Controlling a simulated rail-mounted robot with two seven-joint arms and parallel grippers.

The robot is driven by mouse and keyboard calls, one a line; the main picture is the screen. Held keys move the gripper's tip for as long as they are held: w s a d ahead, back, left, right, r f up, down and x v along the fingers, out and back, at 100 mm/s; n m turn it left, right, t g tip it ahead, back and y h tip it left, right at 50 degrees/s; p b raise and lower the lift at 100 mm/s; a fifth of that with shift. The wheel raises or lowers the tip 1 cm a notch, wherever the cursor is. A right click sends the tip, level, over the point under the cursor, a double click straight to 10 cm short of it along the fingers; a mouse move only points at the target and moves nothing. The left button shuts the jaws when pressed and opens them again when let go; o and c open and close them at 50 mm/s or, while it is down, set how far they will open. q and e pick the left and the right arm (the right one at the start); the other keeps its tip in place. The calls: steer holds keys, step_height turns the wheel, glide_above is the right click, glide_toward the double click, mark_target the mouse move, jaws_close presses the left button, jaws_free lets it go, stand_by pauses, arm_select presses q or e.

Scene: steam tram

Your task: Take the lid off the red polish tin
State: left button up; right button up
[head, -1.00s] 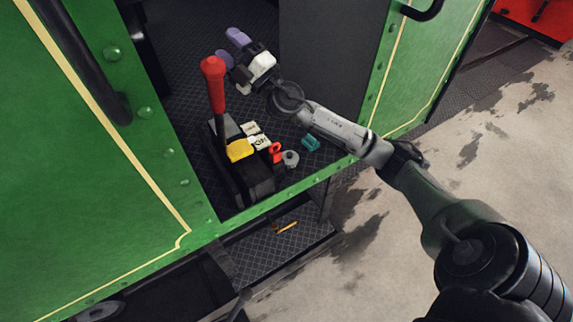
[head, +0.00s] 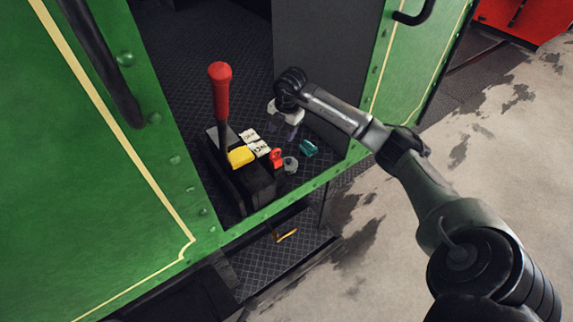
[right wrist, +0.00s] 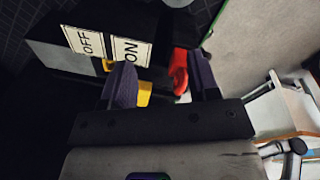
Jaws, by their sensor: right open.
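I cannot clearly make out a round red polish tin or its lid. A small red object (head: 276,158) stands beside the black lever box, and it also shows in the right wrist view (right wrist: 179,70). A small grey round object (head: 290,164) sits just right of it. My right gripper (head: 285,133) is open with purple fingers pointing down, above and behind these small objects. In the right wrist view, the red object shows near the right finger, beyond the open jaws (right wrist: 160,62), apparently not held. My left gripper is out of view.
The black lever box (head: 258,184) carries a tall red-handled lever (head: 220,85), a yellow block (head: 241,156) and ON/OFF plates (head: 256,144). A teal object (head: 309,148) lies on the dark floor to the right. The green cab wall (head: 90,180) borders the doorway; a step (head: 265,262) is below.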

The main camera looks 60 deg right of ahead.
steer(key=s+d+m+g, duration=0.1)
steer(key=s+d, duration=0.1)
glide_above(288, 160)
steer(key=shift+h, duration=0.4)
steer(key=f, duration=0.8)
steer(key=shift+s+d+b, duration=0.15)
steer(key=shift+s+b, duration=0.15)
steer(key=shift+s, duration=0.05)
steer(key=shift+w+f, duration=0.15)
steer(key=shift+f, duration=1.35)
steer(key=shift+w+f, duration=0.1)
steer(key=shift+f, duration=1.4)
steer(key=c, duration=1)
steer(key=shift+r, duration=0.1)
